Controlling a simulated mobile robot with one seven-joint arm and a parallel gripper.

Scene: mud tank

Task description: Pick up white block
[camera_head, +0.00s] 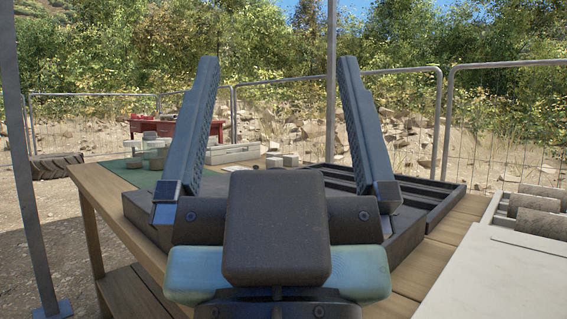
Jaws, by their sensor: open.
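My gripper (277,65) fills the middle of the view, its two dark ridged fingers pointing up and spread wide apart with nothing between them. Beyond it, small pale blocks sit on the far part of the wooden table (97,185). One whitish block (290,160) shows between the fingers, with another pale block (274,162) just left of it. I cannot tell which one is the white block. The gripper is apart from them, nearer to the camera. My gripper's body hides much of the near tabletop.
A dark compartmented tray (432,207) lies at the right of the table. A green mat (128,172) with pale round items is at the left. A white surface (490,285) and a tray with cylindrical cores (538,222) are at the right. A metal pole (30,150) stands at the left.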

